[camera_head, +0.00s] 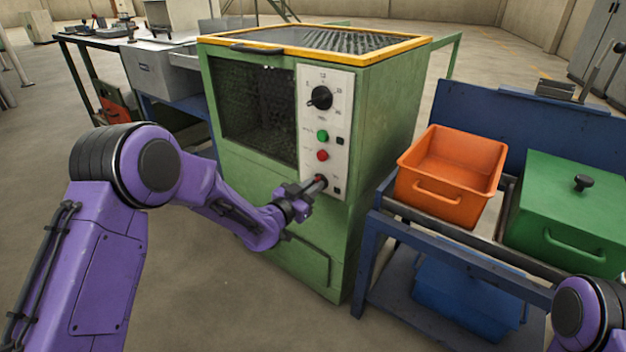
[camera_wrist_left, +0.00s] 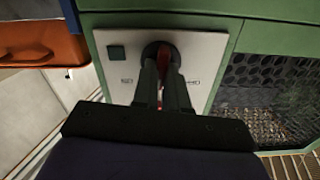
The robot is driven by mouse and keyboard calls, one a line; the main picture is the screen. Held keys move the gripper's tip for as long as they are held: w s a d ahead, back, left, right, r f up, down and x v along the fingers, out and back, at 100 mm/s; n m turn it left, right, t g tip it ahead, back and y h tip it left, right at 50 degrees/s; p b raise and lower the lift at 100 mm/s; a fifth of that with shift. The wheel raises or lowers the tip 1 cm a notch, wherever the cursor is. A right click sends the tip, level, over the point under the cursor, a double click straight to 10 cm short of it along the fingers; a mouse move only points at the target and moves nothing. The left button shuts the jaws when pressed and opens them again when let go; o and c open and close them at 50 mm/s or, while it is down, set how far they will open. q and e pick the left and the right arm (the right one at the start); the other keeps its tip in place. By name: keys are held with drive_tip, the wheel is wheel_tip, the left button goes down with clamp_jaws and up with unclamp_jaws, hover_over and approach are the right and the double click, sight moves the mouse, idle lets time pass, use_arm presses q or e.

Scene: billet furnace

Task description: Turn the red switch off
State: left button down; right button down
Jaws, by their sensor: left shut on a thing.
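The red switch (camera_wrist_left: 164,60) is a red lever on a dark round base, low on the white control panel (camera_head: 325,120) of the green furnace (camera_head: 385,130). In the left wrist view it stands between the two fingers of my left gripper (camera_wrist_left: 163,95), which is shut on it. In the head view my left gripper (camera_head: 319,183) reaches the bottom of the panel, and its fingers mostly hide the switch. My right gripper is not in view; only part of the right arm shows at the lower right.
Above the switch are a red button (camera_head: 322,155), a green button (camera_head: 322,136) and a black dial (camera_head: 321,97). A blue cart (camera_head: 390,232) to the right carries an orange bin (camera_head: 440,203) and a green lidded box (camera_head: 570,205). Open floor lies in front of the furnace.

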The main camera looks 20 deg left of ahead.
use_arm(q)
drive_tip(key=shift+a+f+n+p, duration=0.1)
drive_tip(key=shift+n+p, duration=1.2)
drive_tip(key=shift+n, duration=1.3)
drive_tip(key=shift+a+f+n+p, duration=0.1)
drive_tip(key=shift+n+p, duration=1.15)
drive_tip(key=shift+n, duration=1.65)
drive_tip(key=c, duration=1.2)
unclamp_jaws()
drive_tip(key=shift+r, duration=0.1)
drive_tip(key=shift+o, duration=0.2)
drive_tip(key=p+v, duration=0.1)
drive_tip(key=v, duration=0.9)
drive_tip(key=shift+s, duration=0.25)
